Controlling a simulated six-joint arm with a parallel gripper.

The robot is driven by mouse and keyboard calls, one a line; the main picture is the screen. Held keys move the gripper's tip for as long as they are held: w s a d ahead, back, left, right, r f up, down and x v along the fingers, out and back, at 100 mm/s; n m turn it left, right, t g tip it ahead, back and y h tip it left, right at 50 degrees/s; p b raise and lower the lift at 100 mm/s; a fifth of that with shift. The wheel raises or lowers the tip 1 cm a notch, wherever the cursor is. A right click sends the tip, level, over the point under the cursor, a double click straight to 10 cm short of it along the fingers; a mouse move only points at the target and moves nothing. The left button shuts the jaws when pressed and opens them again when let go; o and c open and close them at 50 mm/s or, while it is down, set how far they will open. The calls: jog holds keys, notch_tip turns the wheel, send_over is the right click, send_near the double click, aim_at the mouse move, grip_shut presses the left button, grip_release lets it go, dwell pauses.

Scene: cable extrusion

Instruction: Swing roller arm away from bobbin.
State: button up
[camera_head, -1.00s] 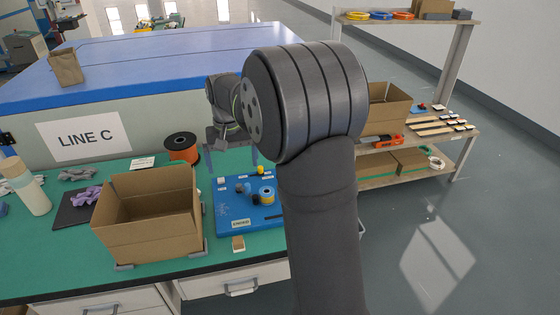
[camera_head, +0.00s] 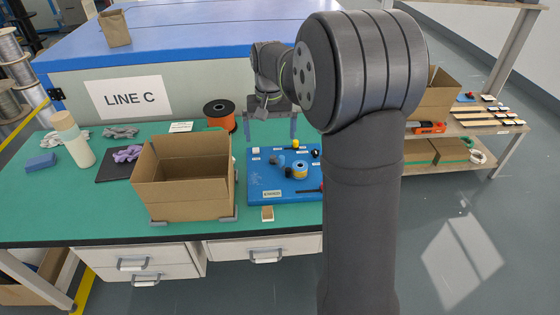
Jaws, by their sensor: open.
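A blue board (camera_head: 262,180) lies on the green bench in the camera_head view. My own arm hides the area just right of the board.
An open cardboard box (camera_head: 185,192) stands close to the board's left. An orange spool (camera_head: 219,114) stands behind. A black knob (camera_head: 316,153) and a yellow-orange part (camera_head: 295,145) stand on the board's back right.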

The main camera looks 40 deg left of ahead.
jog(key=shift+c, duration=0.2)
jog(key=c, duration=0.4)
jog(key=w+f+m+t, duration=0.1)
jog(key=w+a+f+m+t+y, duration=0.1)
jog(key=w+f+m+t, duration=0.1)
jog(key=shift+w+a+f, duration=0.1)
jog(key=shift+w+f, duration=0.05)
jog(key=shift+w, duration=0.1)
jog(key=c, duration=0.9)
jog(key=shift+o, duration=0.2)
jog(key=m+t, duration=0.1)
send_near(281, 157)
jog(key=shift+y, duration=0.4)
jog(key=x, duration=1)
jog(key=shift+w+d+f, duration=0.15)
jog(key=shift+d+f, duration=0.1)
jog(key=shift+d, duration=0.1)
jog(key=shift+c, duration=0.2)
grip_shut()
